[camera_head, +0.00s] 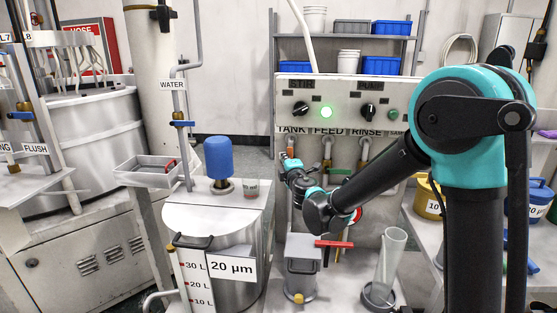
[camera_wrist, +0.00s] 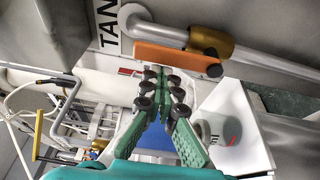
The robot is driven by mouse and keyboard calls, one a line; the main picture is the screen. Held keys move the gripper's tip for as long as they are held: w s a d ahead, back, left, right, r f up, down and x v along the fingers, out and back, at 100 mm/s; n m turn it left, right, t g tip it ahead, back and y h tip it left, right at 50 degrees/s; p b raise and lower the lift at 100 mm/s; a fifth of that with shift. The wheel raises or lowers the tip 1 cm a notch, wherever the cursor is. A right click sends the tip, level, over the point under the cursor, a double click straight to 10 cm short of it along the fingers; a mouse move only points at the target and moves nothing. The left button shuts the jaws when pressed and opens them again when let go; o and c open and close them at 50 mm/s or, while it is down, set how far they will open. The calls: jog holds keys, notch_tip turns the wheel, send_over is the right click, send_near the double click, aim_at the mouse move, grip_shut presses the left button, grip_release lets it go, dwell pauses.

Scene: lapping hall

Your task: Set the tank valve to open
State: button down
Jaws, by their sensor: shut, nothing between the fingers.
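The tank valve shows in the wrist view as an orange lever (camera_wrist: 172,57) beside a brass body (camera_wrist: 216,50) on a grey pipe. The lever runs roughly parallel to the pipe. A partly cut-off label beginning "TAN" (camera_wrist: 108,22) is on the panel next to it. My gripper (camera_wrist: 161,76) has green fingers with dark round pads. It is shut and empty, with its tips just below the lever in the picture; I cannot tell whether they touch. In the head view my gripper (camera_head: 287,159) is under the TANK label (camera_head: 292,130), and it mostly hides the valve.
The FEED (camera_head: 327,148) and RINSE (camera_head: 363,150) taps hang to the right of it, partly behind my arm. The panel has a lit green lamp (camera_head: 326,112). A steel 20 µm tank (camera_head: 205,222) stands at left, and a clear cylinder (camera_head: 391,255) stands below the panel.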

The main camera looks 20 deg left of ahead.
jog(key=shift+d, duration=0.1)
jog(key=shift+w+d, duration=0.2)
jog(key=shift+d, duration=0.35)
jog(key=shift+a, duration=0.1)
